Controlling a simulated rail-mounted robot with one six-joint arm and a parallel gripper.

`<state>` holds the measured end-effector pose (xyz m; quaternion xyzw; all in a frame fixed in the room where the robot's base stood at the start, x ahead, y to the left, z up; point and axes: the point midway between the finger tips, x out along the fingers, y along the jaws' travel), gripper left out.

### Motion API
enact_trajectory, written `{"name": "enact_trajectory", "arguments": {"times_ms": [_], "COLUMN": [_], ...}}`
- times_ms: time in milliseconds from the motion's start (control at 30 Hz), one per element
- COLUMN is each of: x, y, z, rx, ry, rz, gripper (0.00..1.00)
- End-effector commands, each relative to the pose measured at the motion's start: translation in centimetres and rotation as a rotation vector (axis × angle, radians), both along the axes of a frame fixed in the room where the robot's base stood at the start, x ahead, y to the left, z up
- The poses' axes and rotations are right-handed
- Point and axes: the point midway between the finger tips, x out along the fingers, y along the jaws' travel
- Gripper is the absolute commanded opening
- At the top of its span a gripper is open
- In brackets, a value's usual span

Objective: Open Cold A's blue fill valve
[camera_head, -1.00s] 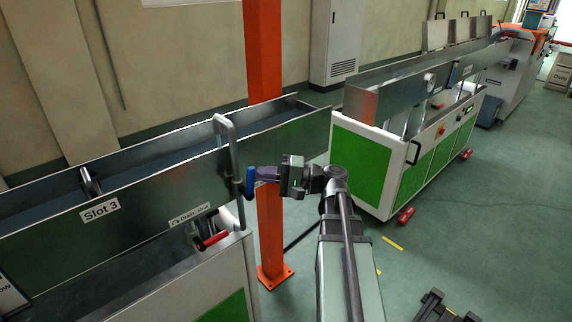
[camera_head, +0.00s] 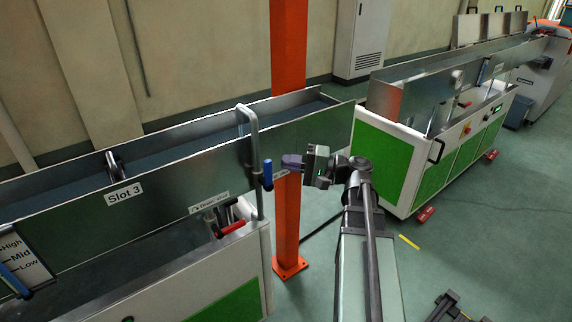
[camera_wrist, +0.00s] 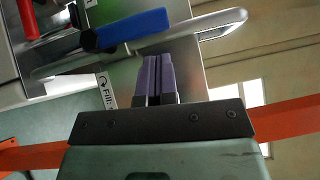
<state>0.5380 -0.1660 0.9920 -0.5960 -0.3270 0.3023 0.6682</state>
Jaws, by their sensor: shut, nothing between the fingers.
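The blue valve handle (camera_head: 267,174) hangs upright beside the bent metal pipe (camera_head: 252,125) at the right end of the near trough. My gripper (camera_head: 285,161), with purple fingers, is just right of the handle in the head view, with a small gap between them. In the wrist view the blue handle (camera_wrist: 133,28) lies just beyond and left of my fingertips (camera_wrist: 158,58). The fingers are shut together with nothing between them. A label starting "Fill" (camera_wrist: 106,92) is partly hidden beside the fingers.
A red handle (camera_head: 230,228) sits below the drain label (camera_head: 208,203) on the same trough. The Slot 3 sign (camera_head: 124,195) is further left. An orange post (camera_head: 288,225) stands behind my gripper. Open floor lies right of it, before another green-panelled machine (camera_head: 385,165).

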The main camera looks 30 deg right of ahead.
Motion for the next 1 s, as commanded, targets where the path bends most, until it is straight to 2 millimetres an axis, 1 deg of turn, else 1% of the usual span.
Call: {"name": "enact_trajectory", "arguments": {"times_ms": [33, 67, 100, 200, 300, 400, 533, 767, 867, 967, 1000], "x": [0.4, 0.2, -0.8, -2.6, -4.2, -5.2, -5.8, -5.8, -5.6, -6.0, -6.1], "y": [-0.9, -1.5, -2.5, -4.8, -6.8, -8.2, -8.8, -8.9, -8.9, -8.4, -7.4], "z": [0.0, 0.0, 0.0, 0.0, 0.0, 0.0, 0.0, 0.0, -1.7, -5.5, -7.5], "rx": [0.000, 0.000, 0.000, 0.000, 0.000, 0.000, 0.001, -0.004, -0.075, -0.237, -0.329], "ry": [0.000, 0.000, 0.000, 0.000, 0.000, 0.000, 0.000, -0.002, 0.065, 0.222, 0.300], "rz": [0.001, 0.003, -0.001, -0.001, 0.001, 0.002, 0.005, 0.000, -0.022, -0.049, -0.039], "gripper": [0.00, 0.00, 0.00, 0.00, 0.00, 0.00, 0.00, 0.00, 0.00, 0.00, 0.00]}}
